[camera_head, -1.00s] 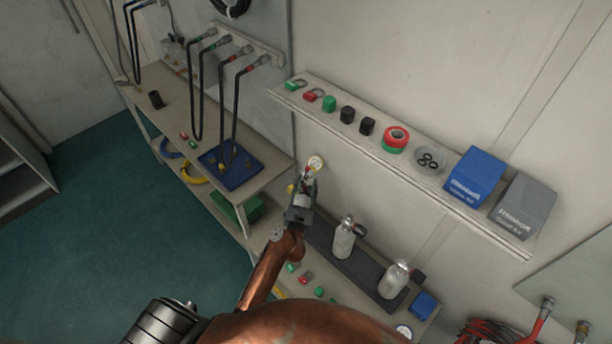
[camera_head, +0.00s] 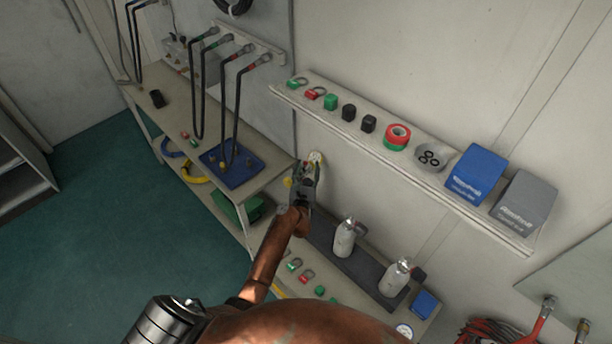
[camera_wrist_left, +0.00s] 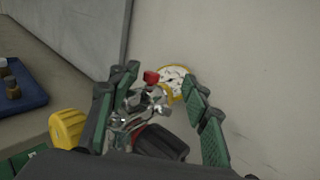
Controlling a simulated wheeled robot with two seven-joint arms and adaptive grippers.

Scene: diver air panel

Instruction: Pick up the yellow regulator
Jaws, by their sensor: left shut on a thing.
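The yellow regulator shows in the left wrist view as a chrome body (camera_wrist_left: 140,105) with a yellow knob (camera_wrist_left: 67,128) at left and a yellow-rimmed white gauge (camera_wrist_left: 172,80) behind. A small red part sits on top, and a black knob with a red ring is below. My left gripper (camera_wrist_left: 158,90) has its green-padded fingers on either side of the body and is shut on it. In the head view the left gripper (camera_head: 303,175) hides most of the regulator; its gauge (camera_head: 315,158) and yellow knob (camera_head: 287,182) show. My right gripper is not in view.
Two metal bottles (camera_head: 344,238) stand on a dark mat on the lower bench, right of the gripper. A wall shelf (camera_head: 450,205) with tape, caps and boxes runs above. A bench with a blue tray (camera_head: 240,178) stands at left. Green floor is clear.

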